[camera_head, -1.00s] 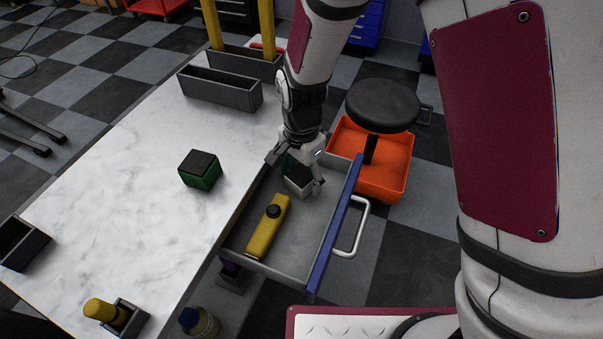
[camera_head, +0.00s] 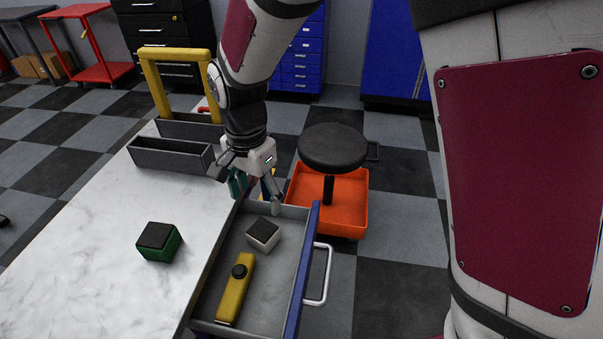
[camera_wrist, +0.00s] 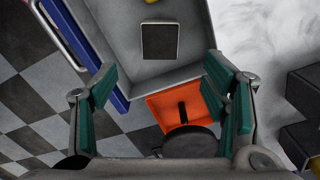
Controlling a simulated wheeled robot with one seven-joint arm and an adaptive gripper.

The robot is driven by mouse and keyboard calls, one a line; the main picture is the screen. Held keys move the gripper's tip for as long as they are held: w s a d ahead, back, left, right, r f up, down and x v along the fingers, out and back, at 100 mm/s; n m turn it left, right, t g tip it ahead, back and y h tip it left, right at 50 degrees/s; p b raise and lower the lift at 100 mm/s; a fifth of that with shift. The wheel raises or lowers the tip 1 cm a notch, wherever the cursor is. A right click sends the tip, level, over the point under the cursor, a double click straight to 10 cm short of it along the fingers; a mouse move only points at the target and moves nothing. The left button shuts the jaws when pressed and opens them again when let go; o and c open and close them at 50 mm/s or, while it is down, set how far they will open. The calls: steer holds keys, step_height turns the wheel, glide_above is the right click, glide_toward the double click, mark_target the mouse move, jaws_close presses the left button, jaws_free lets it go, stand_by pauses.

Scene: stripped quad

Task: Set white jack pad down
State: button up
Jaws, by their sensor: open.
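The white jack pad (camera_head: 263,234), a small block with a black top, rests in the far part of the open drawer (camera_head: 275,295). In the wrist view its dark top (camera_wrist: 159,41) shows on the drawer floor, ahead of the fingers and touched by neither. My gripper (camera_head: 257,192) is open and empty, above the drawer's far end and apart from the pad. Its green-padded fingers (camera_wrist: 165,102) are spread wide in the wrist view.
A yellow tool (camera_head: 235,289) lies in the drawer nearer me. A green block with a black top (camera_head: 159,242) sits on the marble worktop (camera_head: 95,240). Grey bins (camera_head: 170,157) stand at the back. A black stool (camera_head: 333,146) and orange tray (camera_head: 330,205) are beyond the drawer.

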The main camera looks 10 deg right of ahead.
steer(key=s+d+r+n+t+y, duration=0.1)
steer(key=s+d+r+n, duration=0.1)
steer(key=s+d+r, duration=0.4)
steer(key=s+d+r+n, duration=0.2)
steer(key=s+d+r, duration=0.1)
steer(key=d+r, duration=0.4)
steer(key=s+d+n, duration=0.2)
steer(key=s+d, duration=0.2)
steer(key=s, duration=0.2)
steer(key=s+d+r+n+t+h, duration=0.1)
steer(key=s+d+n, duration=0.1)
steer(key=s+d, duration=0.2)
steer(key=s, duration=0.3)
steer(key=shift+s+r+t, duration=0.15)
steer(key=shift+r+t, duration=0.15)
